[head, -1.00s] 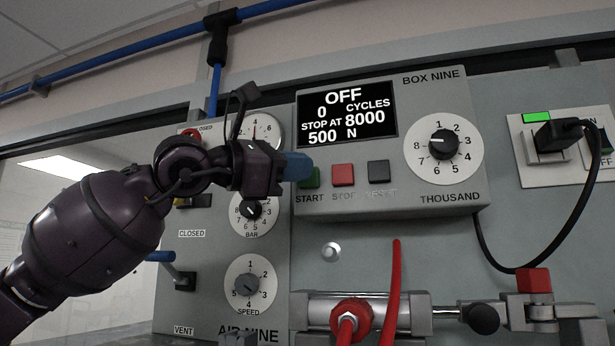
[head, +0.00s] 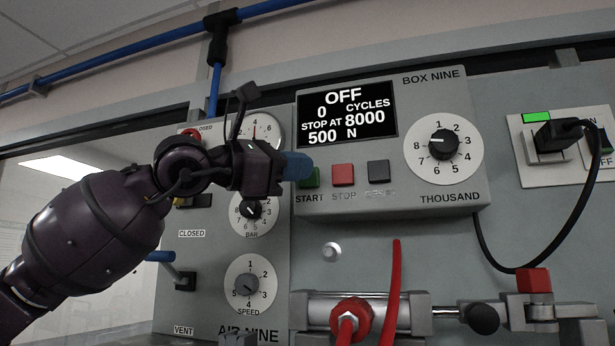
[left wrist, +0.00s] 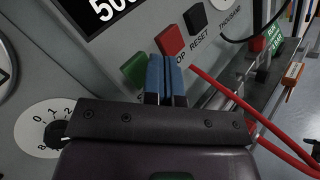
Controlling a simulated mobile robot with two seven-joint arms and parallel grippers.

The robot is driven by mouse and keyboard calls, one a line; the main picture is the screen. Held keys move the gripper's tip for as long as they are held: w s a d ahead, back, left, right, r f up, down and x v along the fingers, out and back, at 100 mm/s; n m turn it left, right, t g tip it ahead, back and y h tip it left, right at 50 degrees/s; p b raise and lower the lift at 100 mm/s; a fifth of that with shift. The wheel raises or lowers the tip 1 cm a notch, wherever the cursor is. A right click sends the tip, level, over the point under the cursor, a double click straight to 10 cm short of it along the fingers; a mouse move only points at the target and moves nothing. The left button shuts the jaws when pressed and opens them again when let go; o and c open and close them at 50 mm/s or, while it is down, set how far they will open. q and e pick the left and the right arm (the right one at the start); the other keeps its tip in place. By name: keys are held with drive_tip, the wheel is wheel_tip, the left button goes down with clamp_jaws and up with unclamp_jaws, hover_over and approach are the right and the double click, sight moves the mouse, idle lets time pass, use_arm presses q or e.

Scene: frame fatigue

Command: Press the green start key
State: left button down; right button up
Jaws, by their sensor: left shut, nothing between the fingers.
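The green start key (head: 310,177) is on the lower left of the control box (head: 400,205), above the word START. It also shows in the left wrist view (left wrist: 135,68), just left of my fingertips. My left gripper (head: 298,167) is shut and empty, its blue fingertips in front of or beside the green key and hiding part of it in the head view. I cannot tell whether they touch the key. In the left wrist view the shut fingers (left wrist: 165,72) overlap the panel between the green and red keys. My right gripper is in neither view.
A red stop key (head: 343,175) and a dark reset key (head: 378,171) sit right of the green key. The display (head: 347,115) reads OFF and 0 cycles. A dial (head: 443,144) is further right. Gauges and a blue-handled lever (head: 162,257) are near my left arm.

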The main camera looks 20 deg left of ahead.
use_arm(q)
drive_tip(key=shift+w, duration=0.2)
idle(0.4)
drive_tip(key=shift+w, duration=0.25)
drive_tip(key=shift+w, duration=0.4)
idle(0.8)
drive_tip(key=shift+s, duration=0.1)
drive_tip(key=shift+s+b, duration=0.75)
drive_tip(key=shift+b, duration=0.15)
